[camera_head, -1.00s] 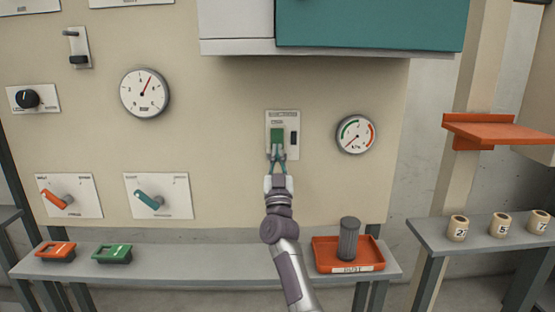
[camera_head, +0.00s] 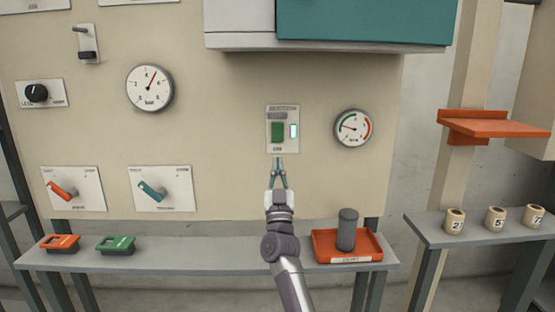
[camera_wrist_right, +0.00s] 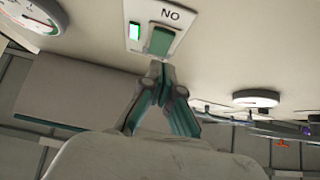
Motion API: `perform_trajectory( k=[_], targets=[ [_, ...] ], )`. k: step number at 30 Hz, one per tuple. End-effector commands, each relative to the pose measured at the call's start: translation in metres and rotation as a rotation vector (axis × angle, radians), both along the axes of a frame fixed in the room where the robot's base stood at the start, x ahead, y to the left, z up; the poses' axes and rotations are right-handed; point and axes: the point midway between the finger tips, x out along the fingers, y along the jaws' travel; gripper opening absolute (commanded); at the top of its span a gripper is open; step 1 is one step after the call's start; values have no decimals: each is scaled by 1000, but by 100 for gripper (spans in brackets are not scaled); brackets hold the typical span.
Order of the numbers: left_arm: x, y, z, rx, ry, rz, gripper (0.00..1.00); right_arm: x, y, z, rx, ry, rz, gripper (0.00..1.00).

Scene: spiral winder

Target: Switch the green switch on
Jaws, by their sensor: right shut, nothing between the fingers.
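The green switch (camera_head: 278,132) is a green rocker on a pale plate (camera_head: 283,150) on the beige panel. A small lamp (camera_head: 294,131) beside it glows bright green-white. The switch also shows in the right wrist view (camera_wrist_right: 160,40), with its lit lamp (camera_wrist_right: 134,30) and the letters "NO" on the plate, upside down there. My left gripper is not in view.
A round gauge (camera_head: 353,127) is right of the switch, and a teal cabinet (camera_head: 365,22) overhangs above. Below, a grey shelf (camera_head: 200,258) holds an orange tray (camera_head: 372,245) with a dark cylinder (camera_head: 347,229). The panel around the switch plate is clear.

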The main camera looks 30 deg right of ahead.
Motion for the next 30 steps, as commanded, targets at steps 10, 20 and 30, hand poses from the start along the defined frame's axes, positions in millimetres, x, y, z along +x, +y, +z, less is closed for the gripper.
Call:
perform_trajectory(
  k=[10, 20, 30],
  targets=[
    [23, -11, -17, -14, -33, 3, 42, -29, 18, -46, 0, 0, 0, 0],
    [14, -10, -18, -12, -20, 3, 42, -34, 21, -51, -1, -1, 0, 0],
    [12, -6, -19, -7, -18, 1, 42, -34, 21, -50, -1, -1, 0, 0]
  ],
)
